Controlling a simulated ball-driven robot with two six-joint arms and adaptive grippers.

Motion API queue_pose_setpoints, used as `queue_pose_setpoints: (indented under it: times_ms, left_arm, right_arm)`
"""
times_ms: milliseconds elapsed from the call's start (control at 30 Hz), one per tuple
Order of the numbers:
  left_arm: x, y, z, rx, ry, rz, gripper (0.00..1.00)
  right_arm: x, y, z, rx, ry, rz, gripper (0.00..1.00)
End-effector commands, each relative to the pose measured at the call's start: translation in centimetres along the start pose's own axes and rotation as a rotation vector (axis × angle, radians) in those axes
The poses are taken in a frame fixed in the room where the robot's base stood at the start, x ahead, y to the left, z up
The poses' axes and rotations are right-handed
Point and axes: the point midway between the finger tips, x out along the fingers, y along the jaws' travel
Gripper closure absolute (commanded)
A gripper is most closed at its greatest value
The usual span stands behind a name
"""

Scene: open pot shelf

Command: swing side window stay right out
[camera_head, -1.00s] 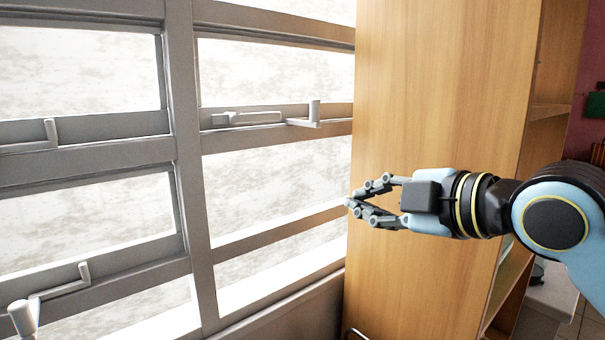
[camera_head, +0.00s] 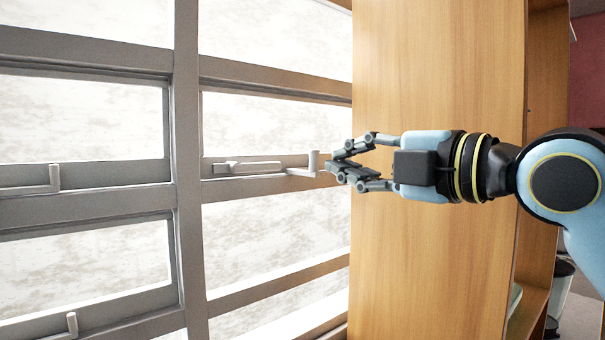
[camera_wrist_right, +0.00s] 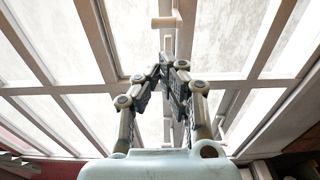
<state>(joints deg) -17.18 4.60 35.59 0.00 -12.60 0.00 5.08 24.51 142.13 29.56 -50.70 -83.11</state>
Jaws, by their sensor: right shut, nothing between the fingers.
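The window stay (camera_head: 300,170) nearest my gripper is a pale bar with a short upright knob at its right end, lying along the window rail in the head view. My right gripper (camera_head: 333,168) is shut and empty, its fingertips just right of that knob; I cannot tell whether they touch it. In the wrist view the shut fingertips (camera_wrist_right: 168,64) point at the window, and a pale bar with a crosspiece, likely the stay (camera_wrist_right: 166,22), shows beyond them. My left gripper is not in view.
Another stay (camera_head: 45,180) sits on the left pane's rail, and part of one more (camera_head: 72,322) shows at lower left. A tall wooden shelf unit (camera_head: 430,70) stands behind my right gripper, close to the window. A grey upright mullion (camera_head: 187,150) divides the panes.

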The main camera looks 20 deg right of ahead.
Motion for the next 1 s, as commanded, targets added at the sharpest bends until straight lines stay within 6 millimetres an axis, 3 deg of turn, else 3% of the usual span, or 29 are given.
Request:
queue_pose_setpoints:
  times_ms: [33, 267, 400, 700, 1000]
  left_arm:
    - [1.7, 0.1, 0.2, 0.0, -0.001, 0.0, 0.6]
    - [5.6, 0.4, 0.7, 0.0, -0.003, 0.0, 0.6]
    - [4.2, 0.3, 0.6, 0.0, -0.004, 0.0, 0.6]
    - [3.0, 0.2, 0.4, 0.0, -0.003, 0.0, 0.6]
    - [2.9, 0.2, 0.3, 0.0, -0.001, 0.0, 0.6]
  right_arm:
    - [0.3, -0.6, 0.0, 0.001, 0.0, 0.007, 1.0]
    - [1.4, -0.6, -0.1, -0.001, 0.002, 0.005, 1.0]
    - [3.5, 0.2, -0.2, 0.01, 0.004, 0.001, 1.0]
    - [8.0, 0.2, -0.2, 0.003, 0.003, 0.0, 1.0]
    - [8.9, 0.0, -0.2, -0.001, 0.002, -0.001, 1.0]
